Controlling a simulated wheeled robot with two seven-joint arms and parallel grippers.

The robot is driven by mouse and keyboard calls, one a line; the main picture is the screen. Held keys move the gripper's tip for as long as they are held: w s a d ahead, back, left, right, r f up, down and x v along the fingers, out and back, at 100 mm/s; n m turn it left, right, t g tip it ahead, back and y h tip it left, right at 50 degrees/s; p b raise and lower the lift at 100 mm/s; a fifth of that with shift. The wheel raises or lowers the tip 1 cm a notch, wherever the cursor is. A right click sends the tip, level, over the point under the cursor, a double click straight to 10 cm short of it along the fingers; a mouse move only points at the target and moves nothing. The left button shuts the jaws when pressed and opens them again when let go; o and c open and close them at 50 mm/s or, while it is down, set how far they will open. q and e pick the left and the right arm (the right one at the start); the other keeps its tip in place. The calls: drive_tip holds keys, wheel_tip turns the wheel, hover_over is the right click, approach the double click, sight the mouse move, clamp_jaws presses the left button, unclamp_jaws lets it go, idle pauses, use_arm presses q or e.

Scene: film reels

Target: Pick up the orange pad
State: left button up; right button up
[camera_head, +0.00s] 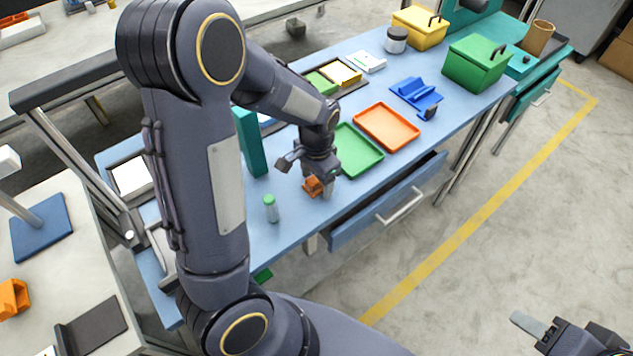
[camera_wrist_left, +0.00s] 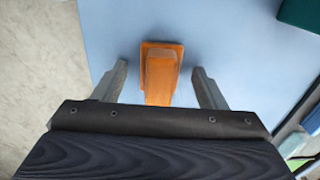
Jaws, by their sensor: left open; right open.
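The orange pad (camera_head: 312,187) lies near the front edge of the blue table, to the left of the green tray. It is a small orange piece with a flat base and a raised block. My left gripper (camera_head: 307,177) is over it, pointing down, with its fingers open. In the left wrist view the pad (camera_wrist_left: 160,73) sits between the two fingers, with a gap on each side. Its near end is hidden by the gripper body. My right gripper (camera_head: 565,335) is open and empty at the lower right, over the floor.
A green bottle (camera_head: 271,208) and a teal upright block (camera_head: 250,141) stand left of the left gripper. A green tray (camera_head: 352,150) and an orange tray (camera_head: 388,127) lie to its right. Below the table front, a drawer (camera_head: 388,205) is partly pulled out.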

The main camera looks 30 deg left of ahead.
use_arm(q)
drive_tip(key=c, duration=1.1)
drive_tip(key=shift+o, duration=0.2)
drive_tip(key=shift+r, duration=0.15)
drive_tip(key=shift+r, duration=0.5)
drive_tip(key=s+d+r, duration=0.3)
drive_tip(key=d+r, duration=0.8)
drive_tip(key=d, duration=0.2)
drive_tip(key=shift+d+r, duration=0.4)
